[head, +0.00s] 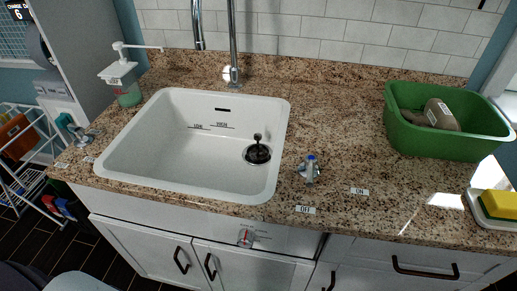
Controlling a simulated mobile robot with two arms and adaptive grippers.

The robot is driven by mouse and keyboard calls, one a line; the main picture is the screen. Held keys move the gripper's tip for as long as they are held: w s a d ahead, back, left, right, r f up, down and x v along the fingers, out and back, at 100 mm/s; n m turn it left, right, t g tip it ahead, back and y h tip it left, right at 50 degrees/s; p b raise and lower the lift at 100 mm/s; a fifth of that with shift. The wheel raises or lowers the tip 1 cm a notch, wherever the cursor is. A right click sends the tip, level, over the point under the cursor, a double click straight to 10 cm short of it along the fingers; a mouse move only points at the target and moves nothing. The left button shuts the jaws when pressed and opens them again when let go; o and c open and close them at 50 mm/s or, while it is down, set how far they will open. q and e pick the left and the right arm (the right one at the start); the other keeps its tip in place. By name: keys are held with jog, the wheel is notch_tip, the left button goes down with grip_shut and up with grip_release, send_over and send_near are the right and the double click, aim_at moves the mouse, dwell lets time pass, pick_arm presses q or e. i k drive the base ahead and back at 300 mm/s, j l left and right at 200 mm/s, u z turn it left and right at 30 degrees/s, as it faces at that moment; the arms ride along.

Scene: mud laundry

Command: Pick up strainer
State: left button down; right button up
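The strainer (258,154) is a black round piece with an upright knob. It sits over the drain on the floor of the white sink (187,188), toward the right side of the basin. Nothing covers it from above. Neither of my grippers shows in the head view.
A tall metal faucet (233,60) stands behind the sink. A soap dispenser (124,85) is at back left. A blue-topped knob (310,168) stands right of the sink. A green tub (430,140) and a sponge (499,204) are farther right. Counter between them is mostly clear.

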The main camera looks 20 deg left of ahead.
aim_at(257, 153)
jog(key=u, duration=0.7)
